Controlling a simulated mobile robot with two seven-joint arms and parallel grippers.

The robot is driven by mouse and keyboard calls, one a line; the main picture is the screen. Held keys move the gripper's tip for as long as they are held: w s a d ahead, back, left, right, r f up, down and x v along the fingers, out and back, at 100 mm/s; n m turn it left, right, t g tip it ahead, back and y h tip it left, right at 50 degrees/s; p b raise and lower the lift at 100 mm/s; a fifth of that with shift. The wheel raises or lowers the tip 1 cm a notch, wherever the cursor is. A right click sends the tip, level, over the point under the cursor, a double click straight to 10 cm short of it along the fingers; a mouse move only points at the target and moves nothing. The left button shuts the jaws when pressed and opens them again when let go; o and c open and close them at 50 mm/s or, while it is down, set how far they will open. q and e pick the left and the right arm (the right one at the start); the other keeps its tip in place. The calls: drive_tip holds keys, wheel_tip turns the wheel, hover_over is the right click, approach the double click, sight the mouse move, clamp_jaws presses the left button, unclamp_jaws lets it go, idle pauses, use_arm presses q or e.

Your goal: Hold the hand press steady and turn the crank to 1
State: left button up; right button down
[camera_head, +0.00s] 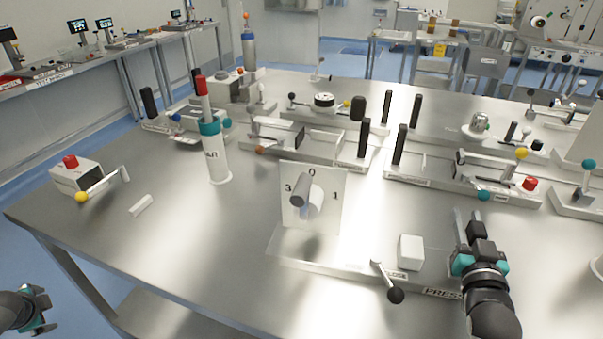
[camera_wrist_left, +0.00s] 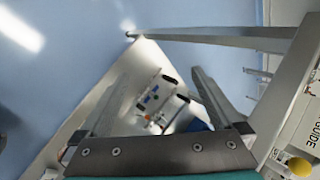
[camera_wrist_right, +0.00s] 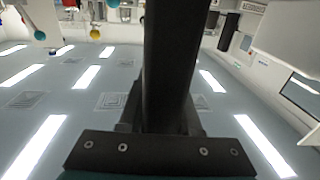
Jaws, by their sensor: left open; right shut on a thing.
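The hand press stands at the front of the steel table, its base labelled PRESS (camera_head: 443,293). A clear upright plate (camera_head: 330,180) on it is marked 3, 0 and 1. A grey crank (camera_head: 299,190) sits before the plate, its cylindrical grip near the 3 and below the 0. My right gripper (camera_head: 468,222) is shut on a dark upright handle at the right of the base; the handle fills the middle of the right wrist view (camera_wrist_right: 170,65). My left gripper (camera_head: 42,308) is open and empty, off the table's left edge.
A lever with a black ball knob (camera_head: 396,295) and a white block (camera_head: 411,251) are on the press base. A white bottle (camera_head: 216,160) with teal collar stands behind left. A box with a yellow-knobbed crank (camera_head: 76,178) is at far left. The front-left tabletop is mostly clear.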

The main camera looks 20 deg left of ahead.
use_arm(q)
drive_tip(key=w+a+r+m+t, duration=0.1)
drive_tip(key=w+a+r, duration=0.1)
drive_tip(key=w+r, duration=0.2)
drive_tip(key=w+a+r+m+t, duration=0.1)
drive_tip(key=w+a+r, duration=0.1)
drive_tip(key=w+r, duration=0.3)
drive_tip(key=w+a+r+m+t, duration=0.1)
drive_tip(key=w+r, duration=0.3)
drive_tip(key=r, duration=0.6)
drive_tip(key=shift+w+a+m+y, duration=0.25)
drive_tip(key=shift+a+m+y, duration=0.05)
drive_tip(key=shift+a+y, duration=0.15)
drive_tip(key=w+d+r+m+t+h, duration=0.1)
drive_tip(key=w+d+r+m, duration=0.1)
drive_tip(key=w+d+r, duration=0.4)
drive_tip(key=w+d+r+m+t+h, duration=0.2)
drive_tip(key=w+d+r, duration=0.1)
drive_tip(key=w+r, duration=0.65)
drive_tip(key=d+f+n+g+h, duration=0.1)
drive_tip(key=d+f+n+h, duration=0.35)
drive_tip(key=d, duration=0.75)
wheel_tip(320, 180, up, 18)
drive_tip(key=m+g, duration=0.7)
drive_tip(key=g, duration=0.1)
hover_over(301, 184)
wheel_tip(301, 184, down, 12)
drive_tip(key=shift+r, duration=0.1)
